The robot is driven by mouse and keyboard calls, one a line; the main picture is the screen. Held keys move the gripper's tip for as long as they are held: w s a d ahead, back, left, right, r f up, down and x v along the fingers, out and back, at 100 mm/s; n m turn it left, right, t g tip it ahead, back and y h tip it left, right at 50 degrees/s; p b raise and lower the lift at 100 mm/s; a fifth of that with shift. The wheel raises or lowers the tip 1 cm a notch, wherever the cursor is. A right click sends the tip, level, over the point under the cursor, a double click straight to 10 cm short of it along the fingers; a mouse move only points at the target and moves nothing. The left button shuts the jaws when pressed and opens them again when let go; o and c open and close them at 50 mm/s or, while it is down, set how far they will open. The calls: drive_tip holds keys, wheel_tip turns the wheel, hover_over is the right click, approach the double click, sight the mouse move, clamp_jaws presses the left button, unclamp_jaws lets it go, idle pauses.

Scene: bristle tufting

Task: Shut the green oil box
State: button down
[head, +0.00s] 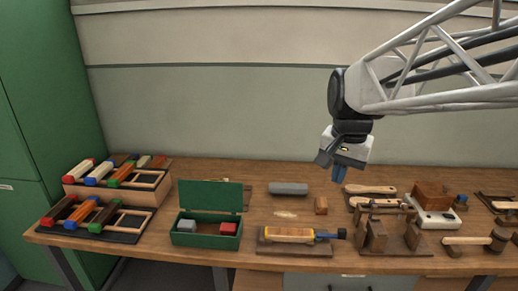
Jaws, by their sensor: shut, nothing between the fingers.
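The green oil box (207,240) stands on the workbench left of the middle, with its green lid (209,195) standing up at the back, so the box is open. Inside it lie a grey block (187,226) at the left and a red block (228,228) at the right. My gripper (339,174) hangs in the air above the bench, to the right of the box and well apart from it. Its blue fingers point down and are together, with nothing between them.
A rack of colour-ended brushes (96,216) stands left of the box. A wooden holder with a yellow-handled tool (291,236) lies right of it. A grey bar (288,188) lies behind. Wooden fixtures (377,235) and a mallet (478,241) occupy the right side.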

drive_tip(key=w+a+m+g, duration=0.1)
drive_tip(key=w+a+m, duration=0.1)
drive_tip(key=w+a, duration=0.45)
drive_tip(key=w+a+m+g, duration=0.15)
drive_tip(key=w+a, duration=0.25)
drive_tip(key=w, duration=0.6)
drive_tip(key=w+a+m, duration=0.3)
drive_tip(key=w+a, duration=0.2)
drive_tip(key=w, duration=0.4)
drive_tip(key=w+a+f+m+g, duration=0.1)
drive_tip(key=w+a+f+m, duration=0.2)
drive_tip(key=w+a+f, duration=0.4)
drive_tip(key=w+a+f+m+g, duration=0.1)
drive_tip(key=w+a+f+m, duration=0.2)
drive_tip(key=w+a+f, duration=0.5)
drive_tip(key=w+a, duration=0.2)
drive_tip(key=a, duration=0.4)
drive_tip(key=shift+w+g, duration=0.3)
drive_tip(key=shift+g, duration=0.05)
drive_tip(key=shift+s+f, duration=0.1)
drive_tip(key=s+f, duration=0.7)
drive_tip(key=f, duration=0.2)
drive_tip(key=shift+s, duration=0.35)
